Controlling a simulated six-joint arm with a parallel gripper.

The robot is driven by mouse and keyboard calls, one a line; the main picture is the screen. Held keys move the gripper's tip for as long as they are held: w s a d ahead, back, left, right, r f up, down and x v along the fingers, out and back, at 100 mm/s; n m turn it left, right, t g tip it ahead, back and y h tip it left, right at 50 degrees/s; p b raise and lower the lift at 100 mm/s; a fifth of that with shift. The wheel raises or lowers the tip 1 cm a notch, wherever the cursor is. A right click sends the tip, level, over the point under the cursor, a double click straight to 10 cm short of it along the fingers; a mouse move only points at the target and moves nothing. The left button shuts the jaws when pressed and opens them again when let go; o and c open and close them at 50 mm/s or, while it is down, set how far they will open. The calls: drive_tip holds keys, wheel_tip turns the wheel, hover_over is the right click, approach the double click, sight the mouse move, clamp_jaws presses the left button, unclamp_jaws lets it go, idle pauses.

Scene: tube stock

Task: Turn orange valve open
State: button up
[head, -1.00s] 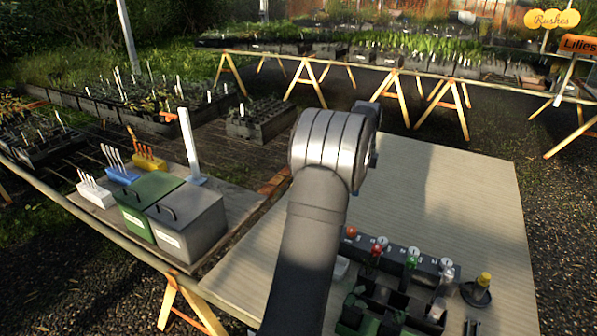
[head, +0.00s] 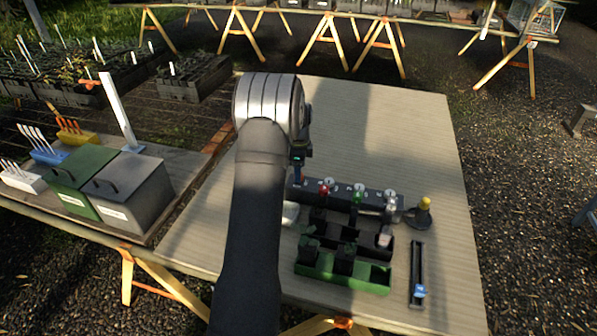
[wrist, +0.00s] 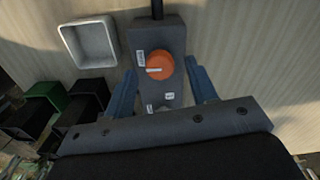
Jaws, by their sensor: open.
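The orange valve (wrist: 160,62) is a round knob on the end of a dark grey block (wrist: 158,35). A short white mark on the knob lies crosswise in the wrist view, towards the small label on its left. Another label is below right of the knob; the lettering is too small to read. My gripper (wrist: 160,68) is open, with one blue finger on each side of the knob and block. I cannot tell whether either finger touches. In the head view my gripper (head: 298,178) is over the left end of the dark block (head: 345,189), hiding the orange knob.
Red (head: 326,190), green (head: 357,198) and white (head: 390,207) knobs stand along the same block. Black and green trays (head: 340,278) lie in front. A pale square dish (wrist: 90,42) is close beside the block. A yellow-topped post (head: 425,204) and blue-knobbed slider (head: 418,290) are right.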

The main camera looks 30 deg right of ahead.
drive_tip(key=shift+f, duration=0.65)
drive_tip(key=c, duration=1)
